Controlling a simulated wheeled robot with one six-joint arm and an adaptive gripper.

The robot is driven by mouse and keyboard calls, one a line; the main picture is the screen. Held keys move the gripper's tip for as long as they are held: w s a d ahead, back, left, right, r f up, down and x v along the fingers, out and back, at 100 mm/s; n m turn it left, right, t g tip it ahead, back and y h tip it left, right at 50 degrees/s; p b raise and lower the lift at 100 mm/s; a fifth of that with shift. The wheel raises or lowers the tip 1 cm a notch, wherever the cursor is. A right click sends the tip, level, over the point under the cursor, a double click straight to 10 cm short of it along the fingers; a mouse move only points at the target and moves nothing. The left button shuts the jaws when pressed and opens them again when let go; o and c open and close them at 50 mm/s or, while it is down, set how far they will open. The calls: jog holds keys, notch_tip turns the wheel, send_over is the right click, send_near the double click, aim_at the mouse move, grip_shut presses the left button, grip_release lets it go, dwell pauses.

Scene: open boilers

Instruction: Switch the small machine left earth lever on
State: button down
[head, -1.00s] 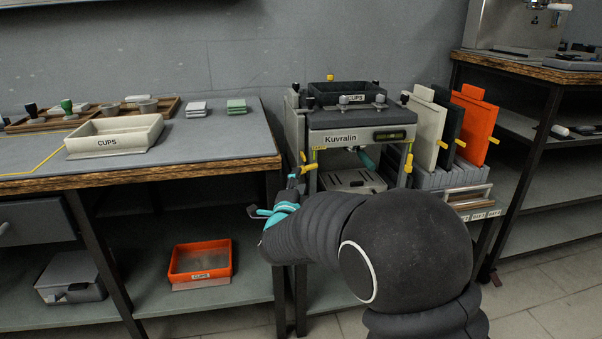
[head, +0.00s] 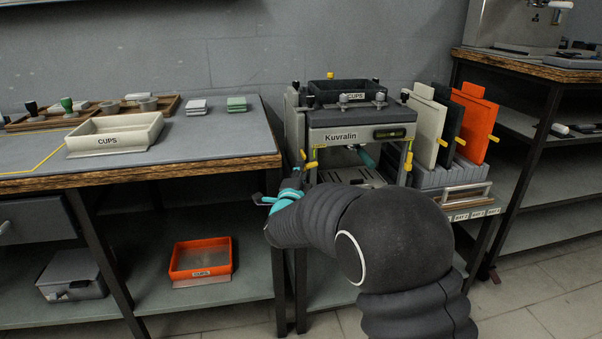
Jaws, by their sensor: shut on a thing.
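The small machine, marked Kuvralin (head: 340,137), stands on a low stand in the middle of the view. A yellow-handled lever (head: 309,165) shows at its left front post. My gripper (head: 291,183) is at the machine's left front side, beside and just below this yellow handle. Its jaws are shut on a part there, which I take to be the left earth lever. The gripper's dark fingers and my arm hide most of the grip, so the lever's exact position cannot be told.
A bench (head: 230,145) with a white cups tray (head: 115,140) stands close on the left. An orange cups tray (head: 201,281) sits on its lower shelf. White, dark and orange panels (head: 474,125) stand in a rack right of the machine.

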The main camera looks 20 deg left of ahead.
jog(key=m+b, duration=0.1)
jog(key=r+m+g+b, duration=0.1)
jog(key=m, duration=0.1)
jog(key=shift+b, duration=0.3)
jog(key=c, duration=1.1)
grip_release()
jog(key=shift+s+r, duration=0.1)
jog(key=s, duration=0.4)
jog(key=s+d, duration=0.1)
jog(key=s, duration=0.6)
jog(key=shift+s+d, duration=0.35)
jog(key=shift+d, duration=0.05)
